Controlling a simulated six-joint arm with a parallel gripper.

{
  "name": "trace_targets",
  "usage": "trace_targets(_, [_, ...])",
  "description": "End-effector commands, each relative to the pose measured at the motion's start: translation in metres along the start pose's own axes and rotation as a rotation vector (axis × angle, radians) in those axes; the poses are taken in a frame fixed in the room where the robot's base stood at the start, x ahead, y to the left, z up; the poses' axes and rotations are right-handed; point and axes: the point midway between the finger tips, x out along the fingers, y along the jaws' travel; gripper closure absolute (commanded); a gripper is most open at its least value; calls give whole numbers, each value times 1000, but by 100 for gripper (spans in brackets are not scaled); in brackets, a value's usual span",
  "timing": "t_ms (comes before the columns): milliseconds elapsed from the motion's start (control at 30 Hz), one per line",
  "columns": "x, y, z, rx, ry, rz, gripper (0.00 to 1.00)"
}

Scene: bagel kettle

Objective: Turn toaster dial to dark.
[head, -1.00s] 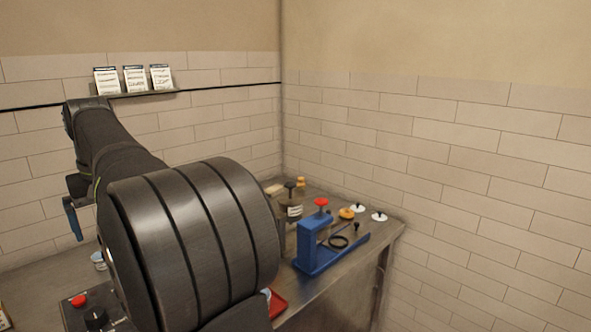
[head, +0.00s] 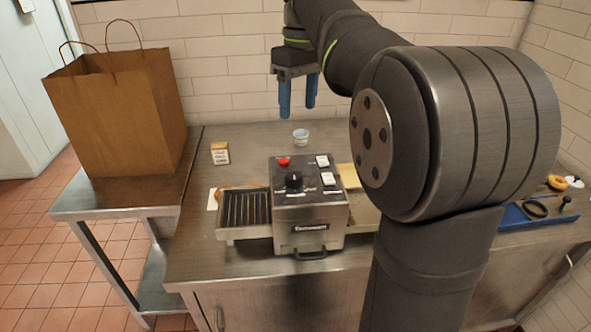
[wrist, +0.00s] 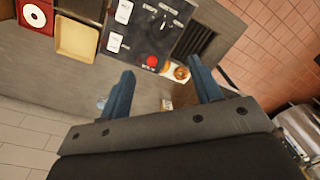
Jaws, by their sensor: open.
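The toaster (head: 308,240) is a steel box with a dark control panel on top, standing on the steel counter. Its black dial (head: 293,180) sits near the middle of the panel, beside a red button (head: 284,161) and two white switches (head: 328,179). My gripper (head: 297,112) is open and empty, pointing down above and behind the toaster, apart from it. In the wrist view, its two blue fingers (wrist: 161,68) are spread below the panel, with the red button (wrist: 152,61) between them in the picture. The dial pointer's setting is too small to tell.
A slatted rack (head: 245,209) adjoins the toaster's left side. A small carton (head: 220,153) and a cup (head: 300,137) stand behind. A paper bag (head: 118,95) stands on the left table. A blue fixture (head: 520,215) lies right. A tan tray (wrist: 77,38) shows in the wrist view.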

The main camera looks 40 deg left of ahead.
Motion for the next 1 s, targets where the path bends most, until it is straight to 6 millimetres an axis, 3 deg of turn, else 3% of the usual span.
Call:
trace_targets(167, [25, 0, 1, 2, -2, -2, 42])
trace_targets(700, [140, 0, 0, 3, -2, -1, 42])
trace_targets(1000, [168, 0, 0, 3, 0, 0, 42])
